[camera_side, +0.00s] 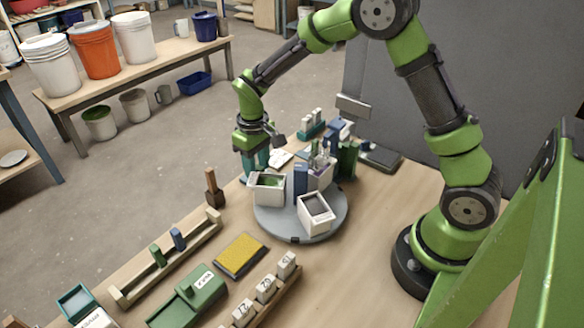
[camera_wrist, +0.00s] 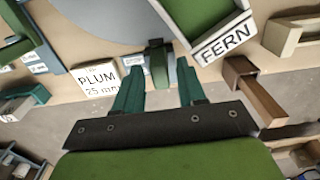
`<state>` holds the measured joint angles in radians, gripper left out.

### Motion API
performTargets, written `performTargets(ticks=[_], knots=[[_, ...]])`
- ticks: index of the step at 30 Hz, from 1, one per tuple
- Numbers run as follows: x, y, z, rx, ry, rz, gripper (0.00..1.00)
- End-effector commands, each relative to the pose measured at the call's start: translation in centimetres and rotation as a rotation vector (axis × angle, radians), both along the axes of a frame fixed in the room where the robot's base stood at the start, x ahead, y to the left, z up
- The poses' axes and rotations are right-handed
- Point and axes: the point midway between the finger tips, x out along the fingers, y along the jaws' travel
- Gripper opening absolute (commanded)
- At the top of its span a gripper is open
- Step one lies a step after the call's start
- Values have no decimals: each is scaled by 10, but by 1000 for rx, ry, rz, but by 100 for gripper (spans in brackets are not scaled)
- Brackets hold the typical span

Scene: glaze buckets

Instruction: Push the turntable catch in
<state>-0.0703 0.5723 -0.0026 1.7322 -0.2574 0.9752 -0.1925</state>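The grey turntable (camera_side: 275,226) stands on the bench and carries several containers. Its rim (camera_wrist: 115,20) shows at the top of the wrist view. A small dark green piece (camera_wrist: 158,72), which looks like the catch, sits at the rim's edge and lies between my fingertips in that view. My gripper (camera_side: 257,160) points down at the turntable's far left edge. Its two teal fingers (camera_wrist: 159,88) are apart with a gap around the green piece. I cannot tell whether either finger touches it. The side view hides this piece behind the containers and gripper.
The FERN bin (camera_wrist: 222,35) is close beside my right finger, and the PLUM card (camera_wrist: 97,78) lies left of the fingers. A wooden block (camera_side: 213,190) stands left of the turntable. A yellow pad (camera_side: 241,256) lies in front. Bare bench is at front right.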

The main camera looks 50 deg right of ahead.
Motion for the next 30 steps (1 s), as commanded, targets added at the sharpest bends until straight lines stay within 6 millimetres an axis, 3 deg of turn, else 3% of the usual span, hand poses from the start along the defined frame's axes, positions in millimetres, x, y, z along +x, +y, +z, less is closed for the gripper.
performTargets(ticks=[5,21,30], knots=[[0,0,3,0,0,0,40],[0,0,64,0,0,0,40],[0,0,70,0,2,0,40]])
